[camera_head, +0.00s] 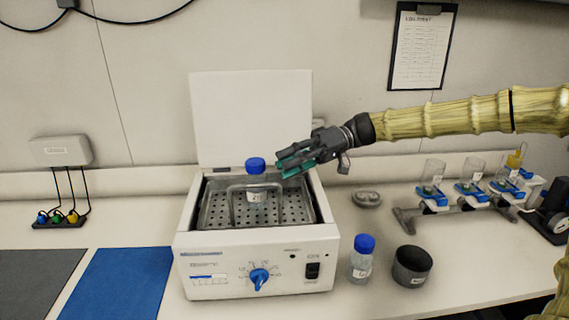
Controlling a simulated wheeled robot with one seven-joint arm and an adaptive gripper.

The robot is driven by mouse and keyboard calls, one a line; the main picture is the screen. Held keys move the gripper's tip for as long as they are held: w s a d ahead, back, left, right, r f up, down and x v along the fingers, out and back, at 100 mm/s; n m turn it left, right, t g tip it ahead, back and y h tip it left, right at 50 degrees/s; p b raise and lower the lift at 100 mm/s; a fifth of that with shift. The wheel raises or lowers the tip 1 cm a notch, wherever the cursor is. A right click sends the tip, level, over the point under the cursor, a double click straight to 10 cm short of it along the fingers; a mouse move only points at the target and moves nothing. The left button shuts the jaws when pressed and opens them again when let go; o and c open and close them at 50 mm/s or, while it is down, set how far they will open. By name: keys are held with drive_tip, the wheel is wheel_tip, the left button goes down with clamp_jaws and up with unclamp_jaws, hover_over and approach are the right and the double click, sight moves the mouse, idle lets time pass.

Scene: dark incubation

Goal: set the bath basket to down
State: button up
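The bath basket (292,207) is a perforated metal tray with a wire handle, inside the open white water bath (208,246). Its rim shows near the top of the bath opening; how deep it sits is hard to tell. A clear bottle with a blue cap (255,166) stands upright in the basket by the handle. My gripper (284,167) is above the basket's back right part, just right of the cap in the picture, pointing left. Its two teal-tipped fingers look slightly apart with nothing between them. It appears clear of the handle.
The bath's lid (250,115) stands open behind it. A blue-capped bottle (361,260) and a dark cup (411,266) stand to its right. A rack with several clear vessels (432,180) is farther right. A blue mat (125,280) lies left.

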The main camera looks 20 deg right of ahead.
drive_tip(key=shift+v, duration=1.15)
drive_tip(key=shift+f, duration=0.1)
